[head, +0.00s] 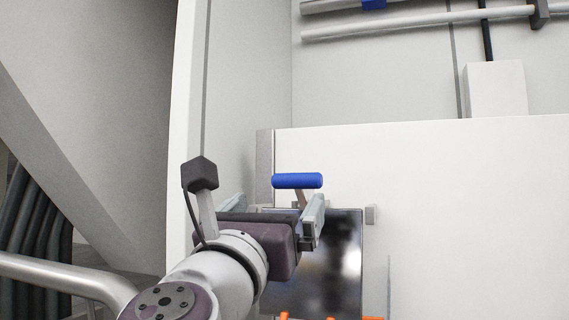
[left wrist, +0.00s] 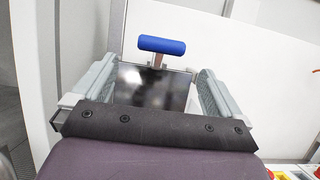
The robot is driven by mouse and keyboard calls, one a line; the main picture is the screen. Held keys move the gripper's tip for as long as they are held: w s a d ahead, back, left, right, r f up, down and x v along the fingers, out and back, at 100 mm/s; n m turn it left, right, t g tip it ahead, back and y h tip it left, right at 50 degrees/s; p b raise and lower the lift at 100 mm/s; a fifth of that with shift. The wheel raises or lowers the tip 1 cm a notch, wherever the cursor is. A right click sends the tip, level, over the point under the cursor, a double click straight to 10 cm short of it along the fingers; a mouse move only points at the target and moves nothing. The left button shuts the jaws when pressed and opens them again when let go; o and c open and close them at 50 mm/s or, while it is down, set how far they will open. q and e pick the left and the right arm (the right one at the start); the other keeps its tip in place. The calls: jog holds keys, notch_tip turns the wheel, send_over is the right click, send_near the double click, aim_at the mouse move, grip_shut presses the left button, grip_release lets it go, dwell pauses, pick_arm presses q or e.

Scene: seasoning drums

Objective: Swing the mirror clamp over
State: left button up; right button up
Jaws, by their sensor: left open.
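The mirror clamp shows as a blue cylindrical handle (head: 297,181) on a short brownish stem, standing above a dark glossy panel (head: 338,265). My left gripper (head: 278,207) is open, with its grey fingers spread to the left and right just below the handle. In the left wrist view the blue handle (left wrist: 162,45) lies beyond the fingertips, roughly centred between them, and the stem runs down to the dark panel (left wrist: 150,88). Nothing is held between the fingers. The stem's lower end is partly hidden by the gripper. My right gripper is not in view.
A white wall panel (head: 470,210) fills the right side. A white box (head: 497,88) and horizontal pipes (head: 420,24) are above it. A pale upright wall edge (head: 186,120) stands close on the left. Orange parts (head: 370,318) show at the bottom edge.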

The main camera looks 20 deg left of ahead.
aim_at(300, 175)
pick_arm(q)
jog(key=p+x, duration=0.3)
jog(key=x, duration=0.7)
jog(key=shift+w+d+r, duration=0.2)
jog(key=shift+w+r, duration=0.05)
jog(key=shift+w, duration=0.05)
jog(key=shift+w+r, duration=0.15)
jog(key=shift+w, duration=0.25)
jog(key=shift+w+r+p, duration=0.15)
jog(key=shift+p, duration=0.15)
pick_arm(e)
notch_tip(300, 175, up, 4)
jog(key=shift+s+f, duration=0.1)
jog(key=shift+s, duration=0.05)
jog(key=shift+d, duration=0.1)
